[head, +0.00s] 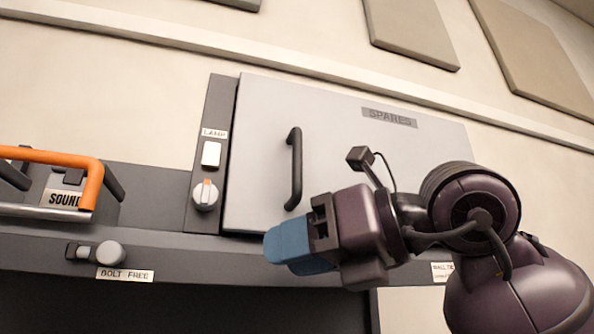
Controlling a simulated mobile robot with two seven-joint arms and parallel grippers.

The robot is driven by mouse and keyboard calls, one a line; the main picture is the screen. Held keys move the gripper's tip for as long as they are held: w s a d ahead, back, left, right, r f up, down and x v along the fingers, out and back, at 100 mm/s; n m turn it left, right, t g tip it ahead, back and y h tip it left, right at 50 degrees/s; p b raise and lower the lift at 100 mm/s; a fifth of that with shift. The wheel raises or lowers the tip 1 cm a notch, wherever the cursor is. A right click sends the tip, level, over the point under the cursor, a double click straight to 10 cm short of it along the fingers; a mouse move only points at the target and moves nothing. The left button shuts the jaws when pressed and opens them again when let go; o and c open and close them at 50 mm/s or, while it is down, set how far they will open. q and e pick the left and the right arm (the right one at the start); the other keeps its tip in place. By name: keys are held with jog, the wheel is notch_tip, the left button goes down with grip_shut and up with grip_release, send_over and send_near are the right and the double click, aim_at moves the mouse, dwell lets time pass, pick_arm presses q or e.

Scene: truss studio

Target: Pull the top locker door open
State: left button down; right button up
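The top locker door (340,130) is a pale grey panel with a "SPARES" label (389,118). It looks shut in its dark frame. Its black upright bar handle (295,168) is near the door's left side. My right gripper (288,249) has blue fingertips and is in front of the door's lower edge. The fingertips point left, just below the handle and apart from it in the picture. The fingers overlap in this view, so their gap cannot be judged. Nothing shows held in them. My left gripper is out of view.
Left of the door are a "LAMP" switch (211,154) and a rotary knob (206,195). An orange-handled case (75,160) labelled "SOUND" stands at the left. A round bolt knob (110,253) sits above a "BOLT FREE" label (125,275). Wall panels hang above.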

aim_at(300, 155)
jog(key=s+d+r+m+t+h, duration=0.2)
jog(key=s+r+m+t+h, duration=0.15)
jog(key=r, duration=0.25)
jog(key=s+d+r+m+t+h, duration=0.2)
jog(key=d+r+t, duration=0.1)
jog(key=r+t, duration=0.25)
jog(key=p+x, duration=0.2)
jog(key=x, duration=0.8)
jog(key=shift+r, duration=0.15)
jog(key=shift+c, duration=0.3)
grip_shut()
